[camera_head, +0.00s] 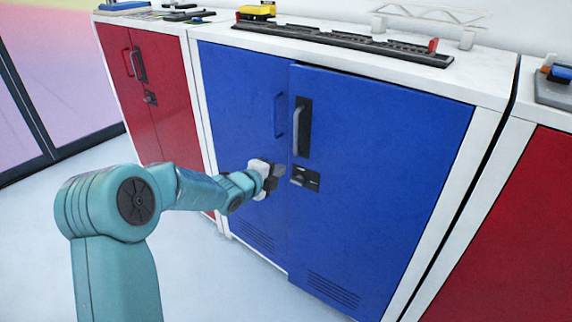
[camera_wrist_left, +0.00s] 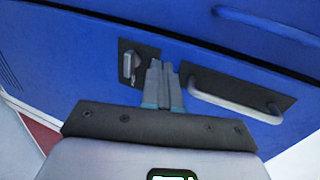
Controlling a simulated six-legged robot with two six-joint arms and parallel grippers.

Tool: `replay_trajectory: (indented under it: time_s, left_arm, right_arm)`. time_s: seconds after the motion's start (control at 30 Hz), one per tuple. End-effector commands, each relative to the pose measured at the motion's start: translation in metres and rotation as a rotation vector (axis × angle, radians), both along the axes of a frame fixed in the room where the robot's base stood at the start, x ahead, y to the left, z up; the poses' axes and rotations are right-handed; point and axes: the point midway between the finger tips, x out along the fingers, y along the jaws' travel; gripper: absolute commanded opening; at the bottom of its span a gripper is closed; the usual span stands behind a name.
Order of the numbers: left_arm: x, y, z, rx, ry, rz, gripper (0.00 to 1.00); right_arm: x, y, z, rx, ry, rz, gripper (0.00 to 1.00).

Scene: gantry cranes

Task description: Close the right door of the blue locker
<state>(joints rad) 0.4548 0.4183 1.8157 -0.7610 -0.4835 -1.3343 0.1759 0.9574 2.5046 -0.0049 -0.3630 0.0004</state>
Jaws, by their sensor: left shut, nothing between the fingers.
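The blue locker (camera_head: 482,150) has two doors. Its right door (camera_head: 390,170) stands slightly ajar, its left edge a little proud of the left door (camera_head: 240,110). The right door has a grey bar handle (camera_head: 301,128) on a dark plate and a latch (camera_head: 304,178) below it. My left gripper (camera_head: 277,176) is shut and empty, at the right door's free edge beside the latch. In the left wrist view, its fingertips (camera_wrist_left: 160,70) lie between the latch (camera_wrist_left: 131,64) and the handle (camera_wrist_left: 235,103). I cannot tell whether they touch the door. My right gripper is not in view.
A red locker (camera_head: 150,95) stands on the left and another red locker (camera_head: 510,240) on the right. A model crane (camera_head: 345,45) and a yellow part (camera_head: 258,11) lie on the blue locker's top. The pale floor (camera_head: 225,285) in front is clear.

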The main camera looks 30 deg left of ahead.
Motion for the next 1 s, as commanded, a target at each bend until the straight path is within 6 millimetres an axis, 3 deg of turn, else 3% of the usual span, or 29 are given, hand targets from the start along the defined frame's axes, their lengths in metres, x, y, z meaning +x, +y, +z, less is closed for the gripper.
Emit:
replay_trajectory:
  time_s: [0.1,0.3,1.0]
  left_arm:
    - [0.022,0.001,-0.002,0.001,-0.001,-0.001,0.0]
    - [0.043,0.002,-0.002,0.0,-0.001,0.001,0.0]
    - [0.053,0.0,-0.002,-0.001,0.0,-0.012,0.0]
  right_arm:
    - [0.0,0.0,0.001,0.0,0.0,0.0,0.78]
    - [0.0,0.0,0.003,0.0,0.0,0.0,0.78]
    - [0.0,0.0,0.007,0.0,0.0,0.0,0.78]
